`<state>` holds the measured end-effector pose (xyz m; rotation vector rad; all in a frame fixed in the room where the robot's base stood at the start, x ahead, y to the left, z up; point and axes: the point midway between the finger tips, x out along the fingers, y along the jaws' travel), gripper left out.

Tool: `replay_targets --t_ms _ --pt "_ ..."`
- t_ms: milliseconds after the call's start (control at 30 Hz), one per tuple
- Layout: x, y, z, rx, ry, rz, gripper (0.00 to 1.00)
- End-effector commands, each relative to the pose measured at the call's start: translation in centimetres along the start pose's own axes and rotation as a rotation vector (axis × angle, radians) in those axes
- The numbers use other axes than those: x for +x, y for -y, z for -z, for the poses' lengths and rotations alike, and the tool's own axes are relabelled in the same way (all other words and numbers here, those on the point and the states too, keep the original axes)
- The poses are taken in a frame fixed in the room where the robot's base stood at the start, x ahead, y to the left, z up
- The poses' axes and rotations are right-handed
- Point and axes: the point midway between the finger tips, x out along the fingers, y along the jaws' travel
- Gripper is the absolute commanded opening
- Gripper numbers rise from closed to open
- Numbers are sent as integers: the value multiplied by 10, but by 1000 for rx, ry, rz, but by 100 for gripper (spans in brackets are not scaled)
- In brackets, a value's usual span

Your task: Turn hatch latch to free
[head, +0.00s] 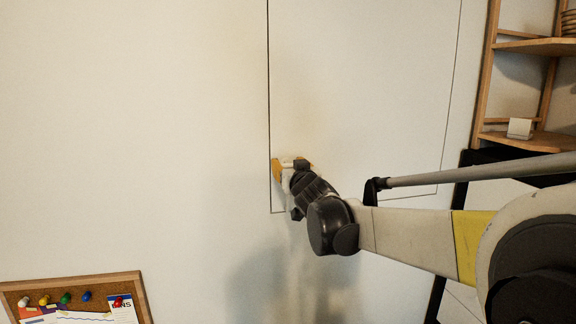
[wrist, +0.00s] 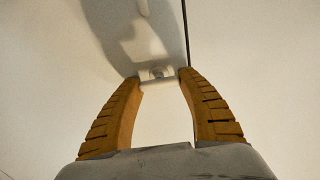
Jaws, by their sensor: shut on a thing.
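The hatch (head: 370,80) is a pale wall panel outlined by a thin dark seam. The latch (wrist: 157,75) is a small white piece with a round boss, close to the seam in the wrist view. My gripper (head: 291,164) is at the lower left corner of the hatch in the head view. Its two ribbed orange fingers are shut on the latch, one fingertip on each side of it, in the wrist view. In the head view my fingers and wrist mostly hide the latch. The panel looks flush with the wall.
A cork board (head: 75,300) with coloured pins and papers is at the lower left. A wooden shelf (head: 540,46) with a small white object (head: 520,128) stands at the right. The wall left of the hatch is bare.

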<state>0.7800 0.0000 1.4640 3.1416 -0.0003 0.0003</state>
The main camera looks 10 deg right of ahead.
Motion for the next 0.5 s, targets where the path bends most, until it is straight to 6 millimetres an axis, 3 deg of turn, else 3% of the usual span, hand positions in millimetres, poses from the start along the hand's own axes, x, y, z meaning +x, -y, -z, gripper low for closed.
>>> replay_targets --t_ms 267,500 --pt "0 0 1 -38 0 0 17" --pt "0 1 1 -175 0 1 17"
